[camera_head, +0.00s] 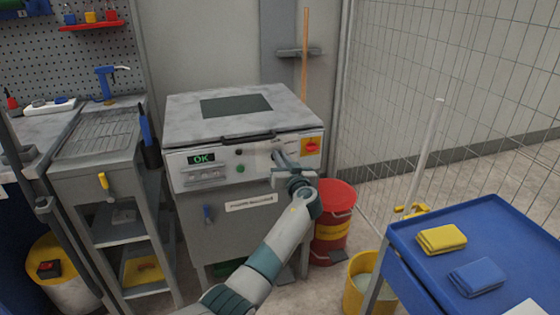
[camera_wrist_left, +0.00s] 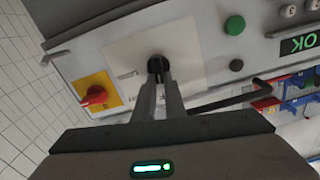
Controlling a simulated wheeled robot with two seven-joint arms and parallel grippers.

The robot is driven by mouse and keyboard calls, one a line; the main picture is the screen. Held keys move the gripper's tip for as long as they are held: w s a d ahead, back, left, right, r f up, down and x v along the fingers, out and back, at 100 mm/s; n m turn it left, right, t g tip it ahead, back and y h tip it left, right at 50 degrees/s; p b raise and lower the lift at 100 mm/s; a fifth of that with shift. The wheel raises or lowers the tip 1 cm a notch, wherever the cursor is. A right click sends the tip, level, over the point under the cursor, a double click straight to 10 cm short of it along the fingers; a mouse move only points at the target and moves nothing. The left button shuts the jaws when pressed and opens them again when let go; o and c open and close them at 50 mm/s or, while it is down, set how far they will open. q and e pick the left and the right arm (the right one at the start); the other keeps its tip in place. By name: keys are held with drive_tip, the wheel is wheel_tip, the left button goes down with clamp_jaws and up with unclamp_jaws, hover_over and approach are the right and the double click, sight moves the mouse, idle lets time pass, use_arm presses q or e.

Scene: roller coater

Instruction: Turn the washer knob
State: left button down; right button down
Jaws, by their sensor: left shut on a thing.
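The washer is a grey metal box with a lid (camera_head: 185,118) and a light front panel with a green "OK" display (camera_head: 201,158). The washer knob (camera_wrist_left: 155,63) is small and black, on a pale square plate in the left wrist view. My left gripper (camera_head: 278,156) reaches the right part of the panel. In the left wrist view its fingers (camera_wrist_left: 159,80) are shut on the knob and partly cover it. In the head view the gripper hides the knob. My right gripper is in neither view.
A red switch on a yellow plate (camera_head: 311,146) sits just right of my left gripper. A red bucket (camera_head: 334,228) stands beside the washer. A blue cart (camera_head: 420,262) with folded cloths is at the lower right. A metal sink bench (camera_head: 95,140) adjoins on the left.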

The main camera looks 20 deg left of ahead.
use_arm(q)
drive_tip(key=shift+w+d+f+m+b, duration=0.15)
drive_tip(key=shift+m+b, duration=0.2)
drive_tip(key=shift+m, duration=0.8)
drive_tip(key=shift+w+d+m+b, duration=0.1)
drive_tip(key=shift+m+b, duration=0.3)
drive_tip(key=shift+m, duration=0.7)
drive_tip(key=shift+w+d+f+m+b, duration=0.15)
drive_tip(key=shift+m+b, duration=0.2)
drive_tip(key=shift+m, duration=0.8)
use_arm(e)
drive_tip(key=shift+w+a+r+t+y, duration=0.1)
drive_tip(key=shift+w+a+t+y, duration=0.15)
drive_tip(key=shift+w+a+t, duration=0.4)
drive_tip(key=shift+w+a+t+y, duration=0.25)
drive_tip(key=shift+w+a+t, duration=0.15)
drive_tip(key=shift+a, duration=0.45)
use_arm(q)
drive_tip(key=shift+s, duration=0.1)
drive_tip(key=c, duration=1.8)
unclamp_jaws()
drive_tip(key=shift+s, duration=0.1)
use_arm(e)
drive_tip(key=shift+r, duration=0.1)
